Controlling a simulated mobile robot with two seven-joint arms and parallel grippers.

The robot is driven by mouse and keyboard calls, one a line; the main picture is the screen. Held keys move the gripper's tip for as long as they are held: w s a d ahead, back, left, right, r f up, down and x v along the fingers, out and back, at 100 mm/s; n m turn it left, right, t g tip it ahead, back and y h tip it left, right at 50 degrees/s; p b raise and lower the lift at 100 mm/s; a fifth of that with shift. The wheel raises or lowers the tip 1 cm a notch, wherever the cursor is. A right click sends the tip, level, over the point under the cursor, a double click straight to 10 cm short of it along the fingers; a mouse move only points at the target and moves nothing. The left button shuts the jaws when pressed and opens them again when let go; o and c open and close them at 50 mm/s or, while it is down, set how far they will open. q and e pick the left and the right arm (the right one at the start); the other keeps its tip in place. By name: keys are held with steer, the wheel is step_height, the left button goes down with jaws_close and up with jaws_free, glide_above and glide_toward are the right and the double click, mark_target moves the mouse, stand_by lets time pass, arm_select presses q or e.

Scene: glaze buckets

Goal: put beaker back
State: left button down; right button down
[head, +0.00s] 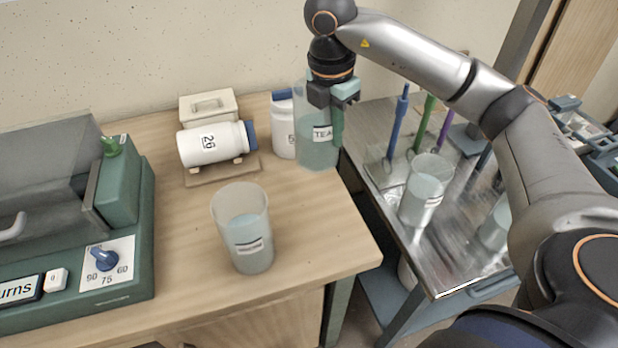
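A clear beaker of teal liquid (316,152), its label starting "TEA", is upright at the back right corner of the wooden table. My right gripper (335,118) points down at its upper right side, with one teal finger along its wall. It looks shut on the beaker, though the other finger is mostly hidden. I cannot tell whether the beaker's base touches the table. A second beaker (243,235) with pale liquid stands on the table's front part. A third beaker (424,192) stands on the metal cart. My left gripper is out of view.
A white jar marked 26 (210,144) lies on a rest, and a blue-lidded jar (284,128) stands behind the TEA beaker. A green machine with a dial (104,258) fills the left. The metal cart (462,252) holds colored rods and another beaker (495,225).

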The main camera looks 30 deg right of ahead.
mark_target(332, 168)
step_height(332, 168, down, 6)
steer(key=shift+s+r+b, duration=0.1)
steer(key=shift+b, duration=0.5)
steer(key=shift+f, duration=2)
steer(key=c, duration=1.5)
jaws_free()
steer(key=shift+f+b, duration=0.2)
steer(key=shift+b, duration=0.1)
steer(key=o, duration=0.4)
steer(key=shift+r, duration=0.1)
